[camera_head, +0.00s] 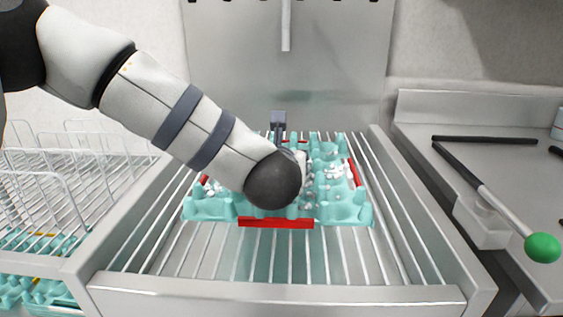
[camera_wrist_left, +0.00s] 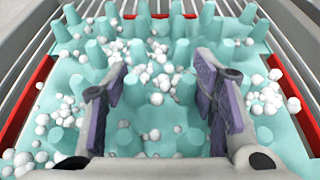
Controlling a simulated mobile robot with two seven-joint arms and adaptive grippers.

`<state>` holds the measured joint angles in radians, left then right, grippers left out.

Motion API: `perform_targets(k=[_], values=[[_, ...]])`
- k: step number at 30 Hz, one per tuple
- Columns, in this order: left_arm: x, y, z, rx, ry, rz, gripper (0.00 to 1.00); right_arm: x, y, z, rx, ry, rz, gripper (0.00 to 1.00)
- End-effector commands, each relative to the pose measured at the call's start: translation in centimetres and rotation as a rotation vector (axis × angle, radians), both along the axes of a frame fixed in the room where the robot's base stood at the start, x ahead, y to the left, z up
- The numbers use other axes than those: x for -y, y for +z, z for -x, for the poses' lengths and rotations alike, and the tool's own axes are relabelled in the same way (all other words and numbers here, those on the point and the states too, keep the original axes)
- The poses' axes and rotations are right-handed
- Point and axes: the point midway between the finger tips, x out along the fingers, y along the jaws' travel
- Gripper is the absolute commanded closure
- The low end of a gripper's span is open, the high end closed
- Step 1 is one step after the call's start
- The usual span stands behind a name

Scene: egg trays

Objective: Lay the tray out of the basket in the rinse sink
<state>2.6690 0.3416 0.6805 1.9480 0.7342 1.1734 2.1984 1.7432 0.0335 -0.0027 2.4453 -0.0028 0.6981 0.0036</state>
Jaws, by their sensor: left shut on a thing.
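A teal egg tray (camera_head: 208,207) with upright posts, red edge strips and many small white balls is over the barred rinse sink (camera_head: 270,294). The same tray fills the left wrist view (camera_wrist_left: 165,125). My left gripper (camera_wrist_left: 166,85) is over the tray's middle, its two fingers down among the posts and shut on the tray. In the head view my arm hides the fingers and the tray's centre. I cannot tell whether the tray touches the bars. The white wire basket (camera_head: 42,180) stands at the left. My right gripper is not in view.
More teal trays (camera_head: 38,293) show below the basket at lower left. A metal back panel (camera_head: 230,60) with a spout (camera_head: 286,25) rises behind the sink. At right is a counter (camera_head: 470,110) with dark rods and a green-ended handle (camera_head: 542,247).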

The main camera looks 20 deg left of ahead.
Motion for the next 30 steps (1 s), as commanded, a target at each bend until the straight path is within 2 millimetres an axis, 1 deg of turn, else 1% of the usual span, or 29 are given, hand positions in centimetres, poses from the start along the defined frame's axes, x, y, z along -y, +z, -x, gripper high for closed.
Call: perform_targets(k=[6, 7, 9, 17, 20, 23, 30], values=[[0.0, -0.1, 0.0, -0.002, -0.001, 0.002, 0.81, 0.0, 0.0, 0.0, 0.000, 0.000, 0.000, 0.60], [0.0, -0.1, 0.0, -0.003, -0.001, 0.002, 0.44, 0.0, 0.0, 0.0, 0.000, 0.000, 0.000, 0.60], [0.0, -0.1, 0.1, -0.002, -0.001, 0.002, 0.28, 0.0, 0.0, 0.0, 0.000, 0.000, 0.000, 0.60], [0.1, 0.0, 0.0, -0.002, -0.001, 0.002, 0.28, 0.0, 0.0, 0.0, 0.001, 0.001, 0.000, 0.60], [0.1, 0.3, 0.2, -0.001, -0.001, 0.002, 0.28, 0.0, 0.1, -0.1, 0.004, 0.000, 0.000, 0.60], [0.5, 1.0, 1.5, 0.001, -0.002, 0.003, 0.28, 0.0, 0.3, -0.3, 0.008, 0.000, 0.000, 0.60], [2.1, 3.5, 7.0, 0.003, -0.004, 0.002, 0.28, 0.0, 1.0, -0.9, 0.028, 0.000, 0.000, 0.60]])
